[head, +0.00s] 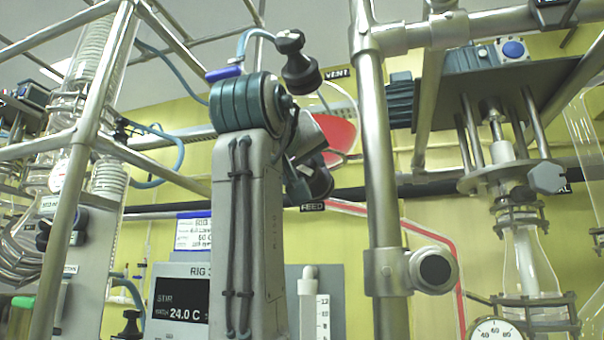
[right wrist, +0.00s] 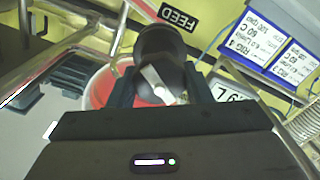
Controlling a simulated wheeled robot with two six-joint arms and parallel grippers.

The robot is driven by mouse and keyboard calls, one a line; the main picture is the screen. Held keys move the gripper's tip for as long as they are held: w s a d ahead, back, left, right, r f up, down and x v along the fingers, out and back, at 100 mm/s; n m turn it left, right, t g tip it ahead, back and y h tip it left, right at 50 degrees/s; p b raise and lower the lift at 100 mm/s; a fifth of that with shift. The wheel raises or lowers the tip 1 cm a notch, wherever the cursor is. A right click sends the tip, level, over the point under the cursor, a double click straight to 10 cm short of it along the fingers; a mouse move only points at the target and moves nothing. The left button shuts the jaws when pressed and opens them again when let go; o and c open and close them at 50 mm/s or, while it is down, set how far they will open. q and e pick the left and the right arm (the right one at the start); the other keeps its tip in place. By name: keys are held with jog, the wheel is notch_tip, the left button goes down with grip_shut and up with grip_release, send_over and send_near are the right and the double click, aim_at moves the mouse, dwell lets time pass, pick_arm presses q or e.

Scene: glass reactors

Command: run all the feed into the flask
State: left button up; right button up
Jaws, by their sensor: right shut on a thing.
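The feed vessel (head: 335,133) is clear glass with red liquid in it, partly behind my right arm in the head view. Its red liquid (right wrist: 99,88) also shows behind my left-hand finger in the right wrist view. My right gripper (right wrist: 160,90) is shut on a dark round knob (right wrist: 161,48) with a pale stripe, beside the FEED label (right wrist: 179,17). In the head view this gripper (head: 312,178) is seen from behind, just above the FEED label (head: 312,208). My left gripper is out of view.
A steel post (head: 377,180) stands close right of my arm. A dark fitting (head: 296,62) with a blue hose is near the VENT label (head: 338,73). The rig display (head: 182,300) reads STIR, 24.0 C. A glass vessel (head: 528,262) is at right.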

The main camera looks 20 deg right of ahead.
jog(key=shift+n, duration=0.4)
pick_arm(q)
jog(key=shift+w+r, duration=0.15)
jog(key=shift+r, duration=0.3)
pick_arm(e)
jog(key=o, duration=1)
jog(key=shift+w, duration=0.1)
